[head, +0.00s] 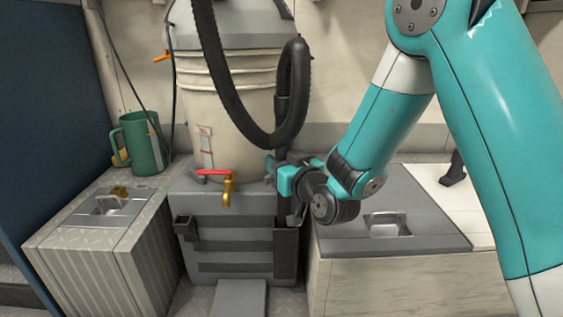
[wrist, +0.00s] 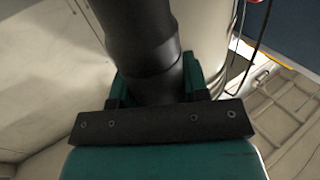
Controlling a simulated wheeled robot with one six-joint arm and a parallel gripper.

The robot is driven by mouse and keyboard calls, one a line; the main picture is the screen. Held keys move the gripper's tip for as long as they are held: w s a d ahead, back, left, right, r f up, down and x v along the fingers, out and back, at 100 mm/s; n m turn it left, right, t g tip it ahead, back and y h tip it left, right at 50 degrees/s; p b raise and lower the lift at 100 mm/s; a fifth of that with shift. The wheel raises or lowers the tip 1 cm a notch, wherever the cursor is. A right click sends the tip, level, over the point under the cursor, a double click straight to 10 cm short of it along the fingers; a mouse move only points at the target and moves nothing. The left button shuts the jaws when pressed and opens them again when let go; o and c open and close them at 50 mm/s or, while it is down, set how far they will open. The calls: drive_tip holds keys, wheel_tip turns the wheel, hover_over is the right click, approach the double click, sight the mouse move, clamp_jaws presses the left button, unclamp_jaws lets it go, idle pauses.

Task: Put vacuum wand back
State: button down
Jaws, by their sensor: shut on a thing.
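The black vacuum wand (head: 282,122) stands roughly upright in front of the beige vacuum canister (head: 228,100). Its curved black hose (head: 238,115) loops from the wand's top to the canister. My gripper (head: 280,173) is shut around the wand. In the wrist view the wand (wrist: 145,45) lies between the green fingers (wrist: 152,88). A dark upright sleeve (head: 286,256) is on the right front of the grey base (head: 235,240), below my gripper. The wand's lower end is partly hidden by my gripper; I cannot tell whether it is inside the sleeve.
A brass tap with a red handle (head: 227,186) sticks out left of my gripper. A green jug (head: 142,143) stands on the left locker (head: 75,240). A grey hatch with a recessed latch (head: 420,238) is at right. A small dark holder (head: 184,229) is on the base's left.

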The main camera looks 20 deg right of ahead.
drive_tip(key=shift+f+b, duration=1.25)
drive_tip(key=shift+b, duration=0.2)
drive_tip(key=c, duration=0.5)
unclamp_jaws()
drive_tip(key=shift+c, duration=0.2)
drive_tip(key=shift+s, duration=0.1)
